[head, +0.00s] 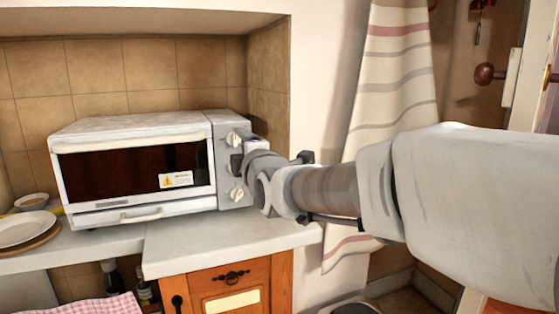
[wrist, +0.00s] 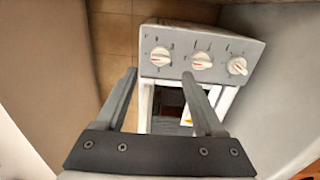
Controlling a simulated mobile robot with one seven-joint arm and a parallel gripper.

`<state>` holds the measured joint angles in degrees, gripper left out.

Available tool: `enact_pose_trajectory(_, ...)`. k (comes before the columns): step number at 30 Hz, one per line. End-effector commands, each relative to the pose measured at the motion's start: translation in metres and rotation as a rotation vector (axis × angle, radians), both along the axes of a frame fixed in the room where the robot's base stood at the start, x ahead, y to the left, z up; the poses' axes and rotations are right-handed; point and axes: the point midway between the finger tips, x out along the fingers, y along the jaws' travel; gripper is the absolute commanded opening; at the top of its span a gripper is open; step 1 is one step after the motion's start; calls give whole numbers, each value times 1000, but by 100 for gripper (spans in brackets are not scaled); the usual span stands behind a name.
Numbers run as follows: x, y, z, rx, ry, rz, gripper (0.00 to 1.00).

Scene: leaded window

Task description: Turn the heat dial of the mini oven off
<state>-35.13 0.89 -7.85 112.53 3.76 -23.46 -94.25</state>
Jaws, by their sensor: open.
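The white mini oven (head: 135,165) stands on the counter, with a grey control panel at its right end. In the head view its upper dial (head: 234,138) and lower dial (head: 237,194) show; my gripper (head: 243,150) hides the middle part. The wrist view is turned sideways and shows a left dial (wrist: 160,56), a middle dial (wrist: 201,60) and a right dial (wrist: 237,65). My gripper (wrist: 160,73) is open and empty, its fingertips either side of the left dial in the picture. Contact is not visible. Which dial is for heat cannot be read.
A tiled wall (head: 95,65) is behind the oven and more tiles are on its right. Plates (head: 25,228) lie at the left. The counter (head: 215,238) in front is clear. A striped curtain (head: 390,75) hangs at the right, behind my arm.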

Motion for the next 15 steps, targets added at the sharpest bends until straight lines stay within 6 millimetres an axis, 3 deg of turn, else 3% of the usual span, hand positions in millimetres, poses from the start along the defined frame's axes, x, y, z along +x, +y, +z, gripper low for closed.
enact_pose_trajectory(15,-85,-42,2,1,0,-1,70)
